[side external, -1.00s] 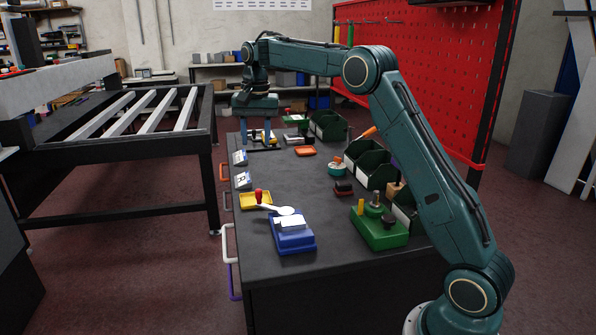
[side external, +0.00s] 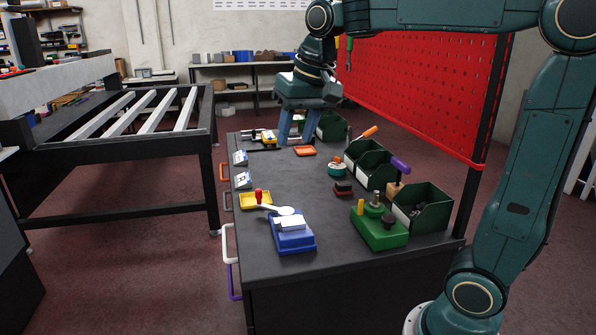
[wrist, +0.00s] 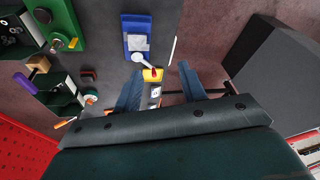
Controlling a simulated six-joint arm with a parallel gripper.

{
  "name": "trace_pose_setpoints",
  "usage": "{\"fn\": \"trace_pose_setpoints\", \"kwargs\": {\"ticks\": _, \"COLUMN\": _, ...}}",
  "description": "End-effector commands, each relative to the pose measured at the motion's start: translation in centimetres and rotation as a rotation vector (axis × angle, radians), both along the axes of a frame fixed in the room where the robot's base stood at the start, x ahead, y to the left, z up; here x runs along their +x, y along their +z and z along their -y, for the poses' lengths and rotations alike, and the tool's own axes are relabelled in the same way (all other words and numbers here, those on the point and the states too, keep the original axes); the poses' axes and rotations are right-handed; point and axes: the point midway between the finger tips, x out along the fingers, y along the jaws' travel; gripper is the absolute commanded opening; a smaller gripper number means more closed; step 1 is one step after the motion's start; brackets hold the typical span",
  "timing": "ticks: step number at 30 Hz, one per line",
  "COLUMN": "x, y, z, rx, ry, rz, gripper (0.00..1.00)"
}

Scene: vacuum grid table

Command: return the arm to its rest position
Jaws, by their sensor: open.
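My gripper (side external: 294,124) is raised over the far part of the dark workbench (side external: 285,182) in the side external view. Its two blue fingers point down and stand apart, with nothing visible between them. In the wrist view my gripper (wrist: 158,88) shows its fingers spread, with the yellow tray (wrist: 152,74) and a small card stand (wrist: 155,92) seen beyond them. My arm is bent, with its forearm held high and roughly level above the right side of the bench.
Green bins (side external: 422,206), a green fixture (side external: 379,226), a blue box (side external: 292,233) and a yellow tray (side external: 256,201) stand on the bench. A red pegboard (side external: 425,90) rises behind it on the right. A black frame table (side external: 110,190) stands at left.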

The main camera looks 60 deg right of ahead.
Motion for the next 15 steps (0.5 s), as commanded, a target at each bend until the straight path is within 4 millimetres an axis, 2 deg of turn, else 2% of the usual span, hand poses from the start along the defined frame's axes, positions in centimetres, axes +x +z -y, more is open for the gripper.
{"fn": "trace_pose_setpoints", "kwargs": {"ticks": 1, "x": -1.3, "y": -0.1, "z": -0.5, "rx": -0.008, "ry": 0.028, "rz": 0.014, "gripper": 0.41}}
{"fn": "trace_pose_setpoints", "kwargs": {"ticks": 8, "x": -6.5, "y": -1.3, "z": -2.2, "rx": -0.042, "ry": 0.149, "rz": 0.064, "gripper": 0.41}}
{"fn": "trace_pose_setpoints", "kwargs": {"ticks": 15, "x": -11.7, "y": -3.8, "z": -3.5, "rx": -0.082, "ry": 0.272, "rz": 0.116, "gripper": 0.41}}
